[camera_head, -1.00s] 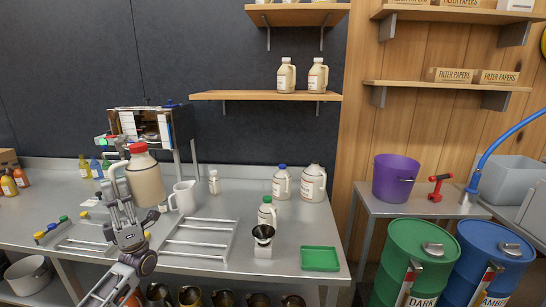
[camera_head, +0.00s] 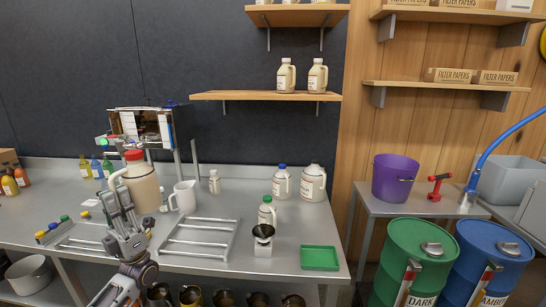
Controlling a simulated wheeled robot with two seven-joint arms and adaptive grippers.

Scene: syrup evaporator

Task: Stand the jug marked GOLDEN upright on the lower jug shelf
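A large cream jug with a red cap (camera_head: 145,188) is over the left part of the steel bench, leaning slightly. Its label is turned away or hidden, so I cannot read GOLDEN on it. My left gripper (camera_head: 117,200) is at the jug's handle on its left side, with its fingers closed around the handle. Whether the jug's base touches the bench is unclear. The lower jug shelf (camera_head: 225,96) is a wooden board on the dark wall. Two upright cream jugs (camera_head: 286,77) (camera_head: 317,77) stand on its right half; its left half is bare. My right gripper is out of view.
A white pitcher (camera_head: 184,197) and a small bottle (camera_head: 214,183) stand right of the jug. A metal rack (camera_head: 198,240), a funnel stand (camera_head: 263,242), several jugs and a green tray (camera_head: 319,258) occupy the bench. An upper shelf (camera_head: 297,15) hangs above the lower one.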

